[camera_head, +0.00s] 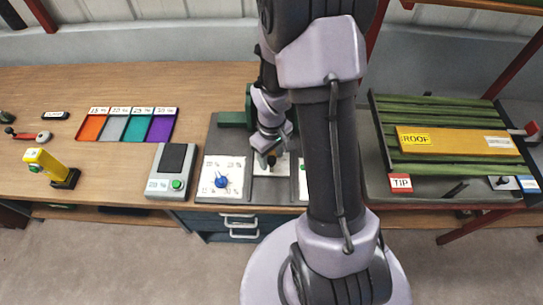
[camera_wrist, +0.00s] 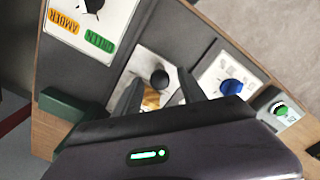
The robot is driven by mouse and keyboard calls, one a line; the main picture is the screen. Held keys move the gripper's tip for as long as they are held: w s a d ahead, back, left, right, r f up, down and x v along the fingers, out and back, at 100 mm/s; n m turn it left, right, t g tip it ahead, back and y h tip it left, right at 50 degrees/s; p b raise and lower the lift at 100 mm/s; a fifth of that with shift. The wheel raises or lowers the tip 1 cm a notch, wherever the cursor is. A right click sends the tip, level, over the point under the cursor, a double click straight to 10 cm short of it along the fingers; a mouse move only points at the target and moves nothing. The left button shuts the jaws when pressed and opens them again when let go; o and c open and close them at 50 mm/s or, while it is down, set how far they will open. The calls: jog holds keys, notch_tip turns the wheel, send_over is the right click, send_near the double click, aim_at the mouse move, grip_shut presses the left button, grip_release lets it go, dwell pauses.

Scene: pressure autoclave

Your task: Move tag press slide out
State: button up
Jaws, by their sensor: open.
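The tag press shows as a grey bench unit with a white plate (camera_wrist: 140,66) carrying a round black knob (camera_wrist: 159,78); I take this knob to be on the slide. A small gold-brown piece (camera_wrist: 150,99) shows just below the knob in the wrist view. My gripper (camera_wrist: 161,84) is open, with its dark fingers on either side of the knob. I cannot tell whether they touch it. In the head view my gripper (camera_head: 270,156) is over the middle of the unit, and my arm hides its right part.
A blue dial (camera_head: 222,181) sits left of the plate. A scale-like device (camera_head: 165,184) with a green button stands further left, below a coloured tray (camera_head: 118,110). A yellow tool (camera_head: 47,161) stands at far left. A green slatted rack (camera_head: 437,112) is at right.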

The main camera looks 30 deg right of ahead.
jog(key=shift+c, duration=0.2)
grip_shut()
dwell(1.1)
